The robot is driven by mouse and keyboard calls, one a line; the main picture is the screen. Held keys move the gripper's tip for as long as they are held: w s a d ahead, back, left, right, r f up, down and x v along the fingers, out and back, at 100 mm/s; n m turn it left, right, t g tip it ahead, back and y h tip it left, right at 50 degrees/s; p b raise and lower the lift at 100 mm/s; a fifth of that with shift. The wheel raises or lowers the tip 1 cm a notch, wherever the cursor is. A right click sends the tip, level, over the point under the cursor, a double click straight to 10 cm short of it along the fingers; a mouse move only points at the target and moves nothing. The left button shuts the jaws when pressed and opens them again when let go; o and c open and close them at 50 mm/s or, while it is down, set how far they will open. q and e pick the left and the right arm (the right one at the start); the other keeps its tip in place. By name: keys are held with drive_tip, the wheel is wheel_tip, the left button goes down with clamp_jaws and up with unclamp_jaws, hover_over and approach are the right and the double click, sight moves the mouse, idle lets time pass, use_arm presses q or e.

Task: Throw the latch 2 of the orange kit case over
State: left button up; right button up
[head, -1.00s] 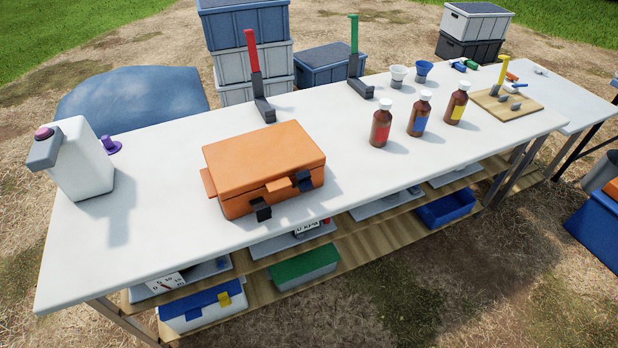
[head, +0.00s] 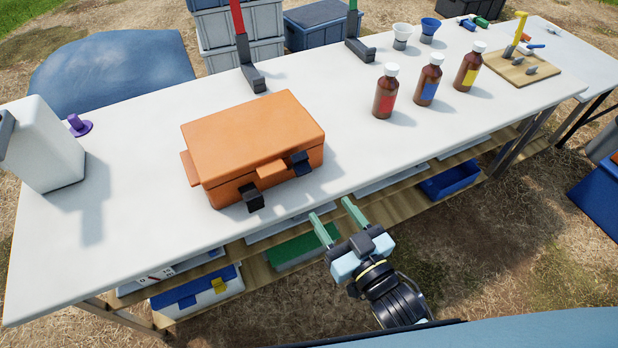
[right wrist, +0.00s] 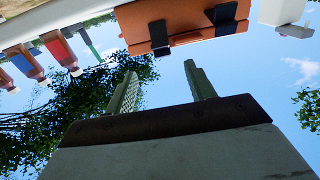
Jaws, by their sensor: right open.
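The orange kit case (head: 245,135) lies closed on the white table. Its front carries an orange handle and two dark latches, a left one (head: 252,197) and a right one (head: 300,163); no number shows on either. The right wrist view shows the case (right wrist: 187,25) upside down with both latches (right wrist: 158,38) (right wrist: 224,13). My right gripper (head: 338,210) is open and empty, in front of the table's front edge and apart from the case, lower right of the latches. Its two green fingers (right wrist: 160,90) also show in the right wrist view. My left gripper is out of view.
Brown bottles (head: 386,92) stand to the right of the case, and a white jug (head: 45,150) stands to the left. A red-handled tool (head: 244,50) stands behind it. The white table (head: 130,245) is bare around the case. Shelves below hold bins (head: 448,182).

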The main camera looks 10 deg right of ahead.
sight(299, 166)
drive_tip(key=b+x, duration=0.1)
drive_tip(key=x, duration=0.9)
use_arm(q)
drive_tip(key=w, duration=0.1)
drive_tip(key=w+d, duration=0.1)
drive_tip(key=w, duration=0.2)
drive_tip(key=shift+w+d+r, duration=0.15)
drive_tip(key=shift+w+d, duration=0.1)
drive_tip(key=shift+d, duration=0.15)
use_arm(e)
drive_tip(key=c, duration=1)
